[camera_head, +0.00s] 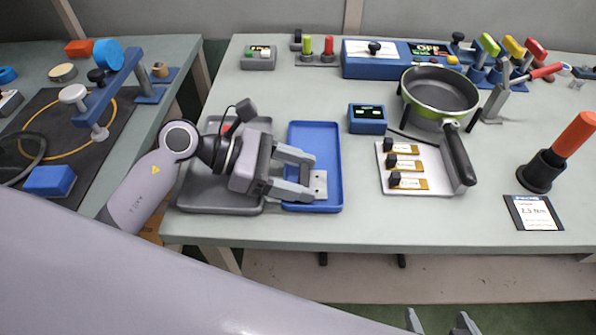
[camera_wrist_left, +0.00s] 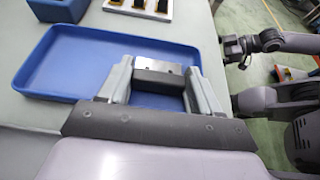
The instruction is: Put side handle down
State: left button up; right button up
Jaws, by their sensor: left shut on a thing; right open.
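The side handle (camera_wrist_left: 158,84), a dark grip with a pale metal plate, is between the fingers of my left gripper (camera_wrist_left: 158,80) in the left wrist view. In the head view, my left gripper (camera_head: 306,174) is over the blue tray (camera_head: 315,132), and the handle's metal plate (camera_head: 319,184) shows at its fingertips. It is shut on the handle. I cannot tell whether the handle touches the tray floor. The blue tray also shows in the left wrist view (camera_wrist_left: 75,45). My right gripper (camera_head: 441,322) is open and empty at the bottom edge.
A grey tray (camera_head: 205,192) lies left of the blue one, under my left arm. A green-rimmed pan (camera_head: 440,92) stands to the right, its long handle reaching over a plate with labelled parts (camera_head: 405,168). A small blue box (camera_head: 367,119) stands behind the blue tray.

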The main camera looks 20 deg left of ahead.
pick_arm(q)
jog(key=o, duration=0.8)
jog(key=shift+a+r+p, duration=0.1)
jog(key=shift+r+p, duration=0.1)
jog(key=shift+p, duration=0.1)
jog(key=b+v, duration=0.1)
jog(key=v, duration=0.9)
jog(key=shift+s+a+f, duration=0.1)
jog(key=shift+s+a, duration=0.05)
jog(key=shift+a, duration=0.1)
jog(key=shift+s+a+r, duration=0.2)
jog(key=shift+a+r, duration=0.1)
jog(key=shift+a, duration=0.25)
